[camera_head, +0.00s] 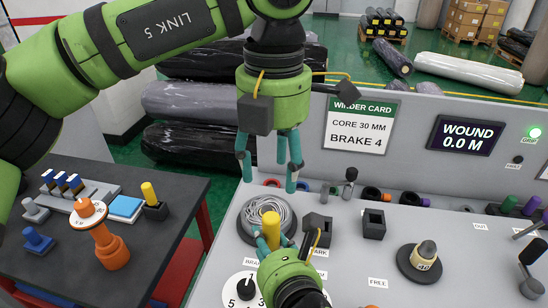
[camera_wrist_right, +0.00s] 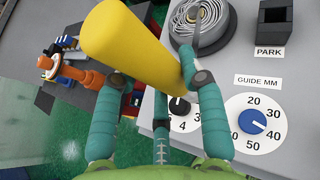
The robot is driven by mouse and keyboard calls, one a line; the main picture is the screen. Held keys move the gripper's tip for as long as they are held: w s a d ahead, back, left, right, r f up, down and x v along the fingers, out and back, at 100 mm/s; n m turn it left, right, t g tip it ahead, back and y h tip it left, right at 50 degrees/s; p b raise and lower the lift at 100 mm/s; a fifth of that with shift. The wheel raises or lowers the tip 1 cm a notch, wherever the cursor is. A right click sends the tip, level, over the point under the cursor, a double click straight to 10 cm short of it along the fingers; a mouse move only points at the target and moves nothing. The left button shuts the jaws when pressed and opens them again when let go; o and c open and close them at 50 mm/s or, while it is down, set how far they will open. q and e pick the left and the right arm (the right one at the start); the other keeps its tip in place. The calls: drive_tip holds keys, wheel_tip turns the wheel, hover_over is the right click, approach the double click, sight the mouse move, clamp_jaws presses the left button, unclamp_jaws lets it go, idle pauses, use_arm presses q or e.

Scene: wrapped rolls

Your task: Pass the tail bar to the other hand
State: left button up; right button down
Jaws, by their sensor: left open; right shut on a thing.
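A yellow bar (camera_head: 270,230), which I take to be the tail bar, is held by my right gripper (camera_head: 269,241). In the head view its top end points up in front of the grey coil (camera_head: 284,222). In the right wrist view the yellow bar (camera_wrist_right: 130,45) lies between the fingers of my right gripper (camera_wrist_right: 155,75), with its wide end to the upper left. A grey strip runs from beside it toward the coil (camera_wrist_right: 207,17). My left gripper (camera_head: 270,178) is open and empty, pointing down above and behind the bar, apart from it.
Black sockets (camera_head: 373,224) and a dial (camera_head: 246,287) sit on the grey console. On the dark side table (camera_head: 150,250), another yellow piece (camera_head: 149,193) stands in a black holder near an orange stand (camera_head: 108,246).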

sight(274, 217)
use_arm(q)
wheel_tip(274, 217, down, 12)
drive_tip(key=shift+r, duration=0.25)
idle(0.3)
clamp_jaws()
use_arm(e)
drive_tip(key=c, duration=0.7)
unclamp_jaws()
drive_tip(key=shift+r, duration=0.1)
drive_tip(key=shift+o, duration=0.2)
